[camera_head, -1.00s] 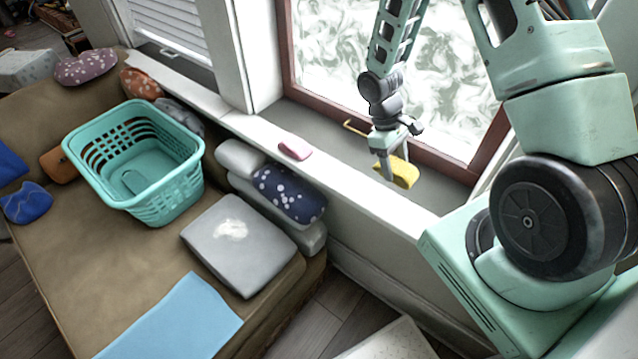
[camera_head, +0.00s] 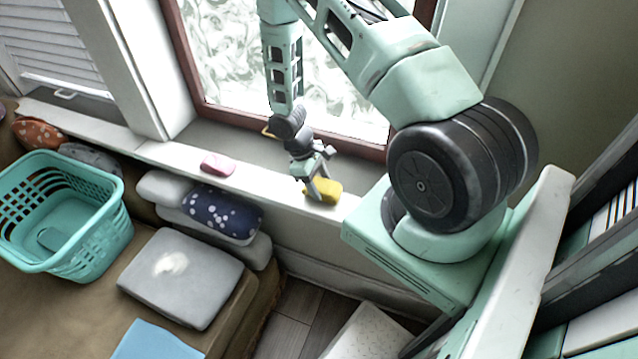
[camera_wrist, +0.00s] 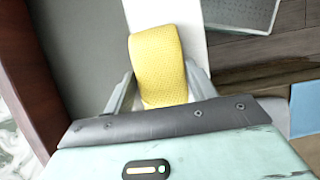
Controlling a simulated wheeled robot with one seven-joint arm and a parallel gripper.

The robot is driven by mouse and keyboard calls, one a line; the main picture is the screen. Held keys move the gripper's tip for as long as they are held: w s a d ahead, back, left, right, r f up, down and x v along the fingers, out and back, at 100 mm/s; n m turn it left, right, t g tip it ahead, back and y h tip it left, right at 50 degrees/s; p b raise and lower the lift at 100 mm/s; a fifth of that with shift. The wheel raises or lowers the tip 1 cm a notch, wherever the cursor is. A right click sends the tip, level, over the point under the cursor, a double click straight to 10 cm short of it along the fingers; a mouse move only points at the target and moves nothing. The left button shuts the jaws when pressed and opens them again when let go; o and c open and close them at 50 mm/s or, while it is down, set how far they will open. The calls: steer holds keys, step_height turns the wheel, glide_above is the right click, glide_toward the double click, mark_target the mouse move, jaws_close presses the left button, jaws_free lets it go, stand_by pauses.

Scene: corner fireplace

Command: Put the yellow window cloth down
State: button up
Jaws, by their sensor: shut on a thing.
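The yellow window cloth (camera_head: 325,191) is at my gripper (camera_head: 312,190), over the white windowsill (camera_head: 262,190). In the wrist view the cloth (camera_wrist: 160,62) lies between the two fingers of my gripper (camera_wrist: 160,88), which are shut on it. The cloth looks like a small, thick, textured yellow pad. The sill (camera_wrist: 194,25) shows behind it. Whether the cloth touches the sill or hangs just above it, I cannot tell.
A pink sponge-like thing (camera_head: 217,164) lies on the sill to the left. The window (camera_head: 240,60) stands behind. A teal basket (camera_head: 75,225), a grey cushion (camera_head: 180,278) and a dark blue dotted cushion (camera_head: 222,214) sit left. The sill between the pink thing and my gripper is clear.

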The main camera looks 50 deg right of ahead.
steer(key=shift+f, duration=0.45)
steer(key=shift+f, duration=0.1)
steer(key=o, duration=1)
